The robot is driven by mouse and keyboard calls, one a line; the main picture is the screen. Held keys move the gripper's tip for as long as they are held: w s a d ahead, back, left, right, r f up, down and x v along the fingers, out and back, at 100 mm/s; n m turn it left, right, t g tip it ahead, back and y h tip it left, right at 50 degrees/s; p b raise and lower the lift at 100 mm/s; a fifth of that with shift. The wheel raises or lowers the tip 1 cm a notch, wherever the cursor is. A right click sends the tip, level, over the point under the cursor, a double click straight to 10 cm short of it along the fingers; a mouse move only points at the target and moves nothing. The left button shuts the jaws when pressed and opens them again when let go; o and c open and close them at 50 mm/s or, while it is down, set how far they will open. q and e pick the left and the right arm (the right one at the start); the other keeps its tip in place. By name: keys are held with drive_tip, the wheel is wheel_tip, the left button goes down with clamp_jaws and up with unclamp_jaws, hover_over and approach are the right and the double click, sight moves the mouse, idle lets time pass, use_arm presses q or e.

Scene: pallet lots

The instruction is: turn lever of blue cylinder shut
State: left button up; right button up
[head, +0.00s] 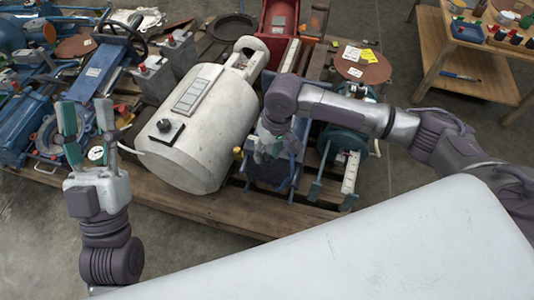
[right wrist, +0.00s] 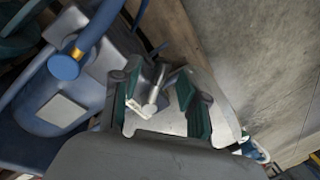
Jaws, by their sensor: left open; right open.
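A blue cylinder body (head: 268,176) lies at the pallet's front edge in the head view, partly hidden by my right arm and gripper. In the right wrist view the blue body (right wrist: 36,122) fills the left side, with a round blue cap on a brass ring. A short metal lever with a pale tag (right wrist: 152,104) shows between the fingers of my right gripper (right wrist: 158,84), with visible gaps beside it. My right gripper (head: 266,145) is open over the blue body. My left gripper (head: 86,118) is open and empty, raised left of the white tank.
A large white tank (head: 205,125) lies left of the blue body. Blue valves and machinery (head: 25,120) crowd the pallet's left; a green pump (head: 345,140) stands to the right. A wooden table (head: 470,70) stands at the back right. Bare floor (head: 395,165) shows right of the pallet.

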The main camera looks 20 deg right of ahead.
drive_tip(key=shift+f, duration=0.15)
clamp_jaws()
idle(0.5)
